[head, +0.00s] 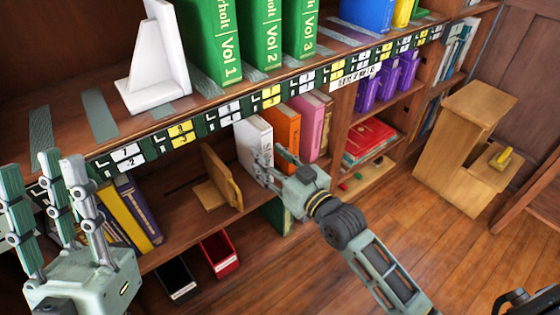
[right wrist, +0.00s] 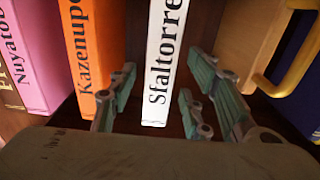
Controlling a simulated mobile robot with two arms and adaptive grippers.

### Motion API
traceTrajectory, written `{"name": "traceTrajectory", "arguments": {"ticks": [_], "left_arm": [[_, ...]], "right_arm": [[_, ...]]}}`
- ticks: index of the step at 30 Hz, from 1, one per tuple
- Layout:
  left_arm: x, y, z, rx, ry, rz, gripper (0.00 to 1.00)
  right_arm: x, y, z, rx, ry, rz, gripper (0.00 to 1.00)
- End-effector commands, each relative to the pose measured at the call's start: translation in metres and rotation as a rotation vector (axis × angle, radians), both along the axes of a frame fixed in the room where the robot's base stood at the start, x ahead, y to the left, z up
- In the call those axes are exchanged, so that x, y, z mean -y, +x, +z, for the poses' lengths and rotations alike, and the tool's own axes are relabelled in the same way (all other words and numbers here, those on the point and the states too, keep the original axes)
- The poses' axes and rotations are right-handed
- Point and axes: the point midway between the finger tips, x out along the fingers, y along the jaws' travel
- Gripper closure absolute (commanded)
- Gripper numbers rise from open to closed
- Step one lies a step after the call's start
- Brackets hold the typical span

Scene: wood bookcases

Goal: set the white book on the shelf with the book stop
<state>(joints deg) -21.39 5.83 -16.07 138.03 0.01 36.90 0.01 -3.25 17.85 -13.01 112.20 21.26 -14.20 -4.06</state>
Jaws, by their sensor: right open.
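The white book (head: 248,143) stands upright on the lower shelf, left of an orange book. In the right wrist view its spine (right wrist: 164,50) reads "Sfaltorre". My right gripper (head: 270,165) is open at the book, with fingers on either side of the lower spine (right wrist: 158,105); I cannot tell whether they touch it. A wooden L-shaped book stop (head: 222,172) stands left of the book on the same shelf. A white L-shaped book stop (head: 160,65) stands on the upper shelf beside green volumes. My left gripper (head: 45,175) is open and empty at the left.
Orange (head: 283,128) and pink (head: 307,125) books stand right of the white book. Yellow and purple books (head: 140,212) lean at the lower left. A red bin (head: 220,252) and black bin (head: 176,280) sit below. A wooden step stool (head: 465,145) stands right.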

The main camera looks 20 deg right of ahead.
Motion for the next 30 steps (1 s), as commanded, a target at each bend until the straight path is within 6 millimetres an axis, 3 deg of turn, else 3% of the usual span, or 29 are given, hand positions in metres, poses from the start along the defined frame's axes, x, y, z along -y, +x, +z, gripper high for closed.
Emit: {"name": "traceTrajectory", "arguments": {"ticks": [3, 10, 13, 16, 18, 21, 24, 27, 30], "left_arm": [[0.004, 0.019, -0.008, -0.101, 0.032, 0.005, 0.72], [0.008, 0.039, -0.022, -0.216, 0.066, 0.011, 0.72], [0.008, 0.042, -0.024, -0.232, 0.072, 0.012, 0.72], [0.009, 0.043, -0.025, -0.237, 0.073, 0.012, 0.72], [0.009, 0.043, -0.025, -0.237, 0.073, 0.012, 0.72], [0.009, 0.043, -0.025, -0.236, 0.073, 0.012, 0.72], [0.009, 0.043, -0.025, -0.235, 0.073, 0.012, 0.72], [0.009, 0.043, -0.025, -0.235, 0.073, 0.012, 0.72], [0.009, 0.043, -0.025, -0.235, 0.073, 0.012, 0.72]], "right_arm": [[0.006, -0.016, 0.0, -0.003, -0.001, 0.0, 0.55], [0.012, -0.034, 0.0, -0.001, 0.001, 0.001, 0.55], [0.006, -0.042, 0.015, 0.044, 0.019, 0.003, 0.55], [-0.01, -0.064, 0.062, 0.188, 0.077, 0.003, 0.55], [-0.019, -0.088, 0.108, 0.329, 0.13, -0.006, 0.55], [-0.023, -0.128, 0.17, 0.525, 0.198, -0.025, 0.55], [-0.02, -0.165, 0.216, 0.681, 0.242, -0.047, 0.55], [-0.017, -0.188, 0.242, 0.774, 0.267, -0.061, 0.55], [-0.016, -0.197, 0.251, 0.809, 0.273, -0.065, 0.55]]}}
